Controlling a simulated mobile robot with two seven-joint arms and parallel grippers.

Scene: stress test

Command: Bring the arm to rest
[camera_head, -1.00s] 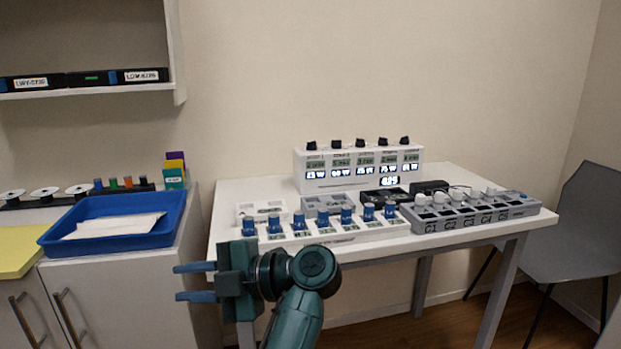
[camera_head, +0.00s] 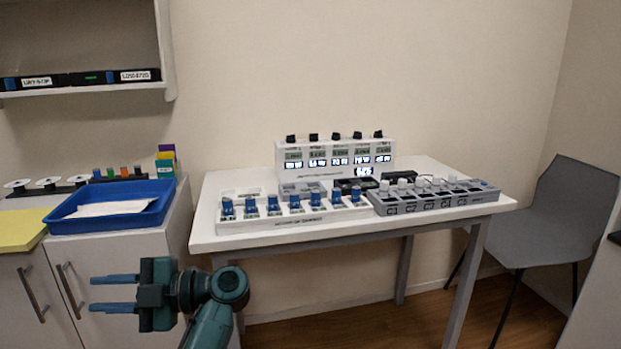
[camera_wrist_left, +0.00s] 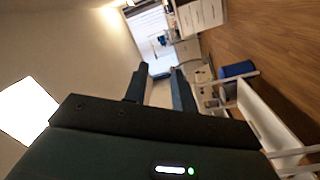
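My left gripper (camera_head: 114,294) points left at the lower left of the head view, in front of the cabinet and below its top. Its two blue fingers are apart with nothing between them. In the left wrist view the two fingers (camera_wrist_left: 158,92) also stand apart and empty, facing out into the room. My right gripper is in neither view.
A white table (camera_head: 205,225) holds a row of blue-capped vials, a grey block (camera_head: 428,205) and a white display unit (camera_head: 336,153). A blue tray (camera_head: 160,190) lies on the cabinet (camera_head: 95,270) at left. A grey chair (camera_head: 578,205) stands at right.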

